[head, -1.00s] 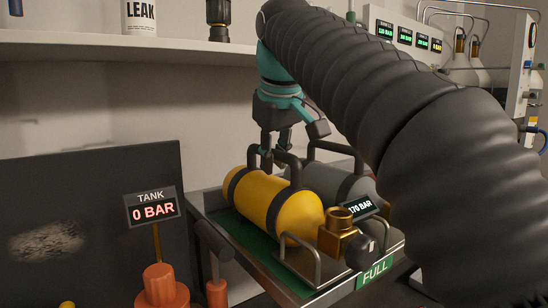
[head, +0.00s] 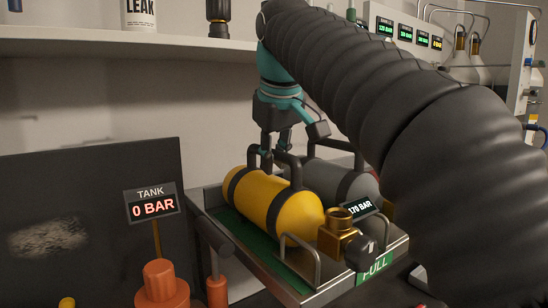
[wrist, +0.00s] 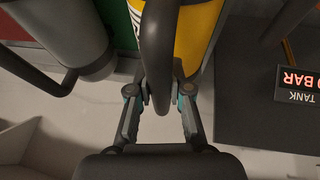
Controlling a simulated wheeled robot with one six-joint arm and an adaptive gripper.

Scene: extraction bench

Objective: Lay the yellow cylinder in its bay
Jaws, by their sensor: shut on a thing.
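The yellow cylinder (head: 273,205), with black bands, a black carry handle (head: 289,165) and a brass valve (head: 338,232), is over the green-floored tray (head: 262,268) marked FULL. Whether it touches the tray floor is unclear. A display by the valve reads 170 BAR. My gripper (head: 275,157) is at the top of the cylinder, shut on the handle. In the wrist view the handle (wrist: 158,45) runs between my gripper's fingers (wrist: 160,95), with the yellow body (wrist: 197,30) behind. No empty bay is clearly visible.
A grey cylinder (head: 328,180) lies close beside the yellow one, on its right. At left, a TANK sign (head: 152,204) reads 0 BAR above an orange fitting (head: 161,285), before a dark panel (head: 70,220). A shelf (head: 110,45) runs above, behind my arm.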

